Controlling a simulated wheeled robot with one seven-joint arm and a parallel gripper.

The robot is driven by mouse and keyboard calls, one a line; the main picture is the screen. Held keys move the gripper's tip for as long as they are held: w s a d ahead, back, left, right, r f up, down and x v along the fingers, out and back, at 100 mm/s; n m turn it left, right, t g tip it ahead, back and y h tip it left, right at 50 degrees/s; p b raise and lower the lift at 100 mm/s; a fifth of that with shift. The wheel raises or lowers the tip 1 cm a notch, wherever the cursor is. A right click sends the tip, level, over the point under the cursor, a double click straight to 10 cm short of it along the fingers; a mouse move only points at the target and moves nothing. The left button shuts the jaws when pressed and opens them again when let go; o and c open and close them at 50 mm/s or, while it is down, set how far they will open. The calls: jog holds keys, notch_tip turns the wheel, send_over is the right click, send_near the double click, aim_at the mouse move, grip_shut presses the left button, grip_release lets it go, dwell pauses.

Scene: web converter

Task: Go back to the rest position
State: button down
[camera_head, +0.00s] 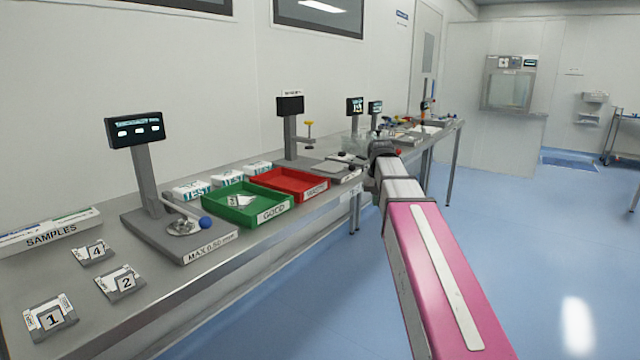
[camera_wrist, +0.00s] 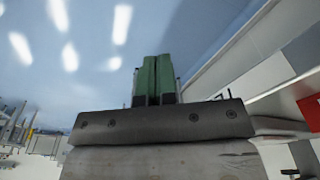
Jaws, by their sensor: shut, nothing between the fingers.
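My gripper shows in the wrist view with its two green fingers (camera_wrist: 154,78) pressed together and nothing between them. In the head view my pink and white arm reaches forward from the lower right, beside the front edge of the steel bench (camera_head: 130,322). Its far end is near the bench's right part, and the fingers cannot be made out there.
The bench holds a gauge stand (camera_head: 150,180), a green GOOD tray (camera_head: 245,215) with a sample in it, a red tray (camera_head: 290,198), a second stand (camera_head: 290,130), numbered sample packs (camera_head: 120,284) and a SAMPLES box (camera_head: 50,232). Blue floor (camera_head: 540,230) to the right is clear.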

jog(key=s+f, duration=0.6)
jog(key=f, duration=0.4)
jog(key=s+f, duration=0.6)
jog(key=f, duration=0.5)
jog(key=s+f+g, duration=0.1)
jog(key=s+f, duration=0.6)
jog(key=f, duration=0.4)
jog(key=shift+n, duration=0.4)
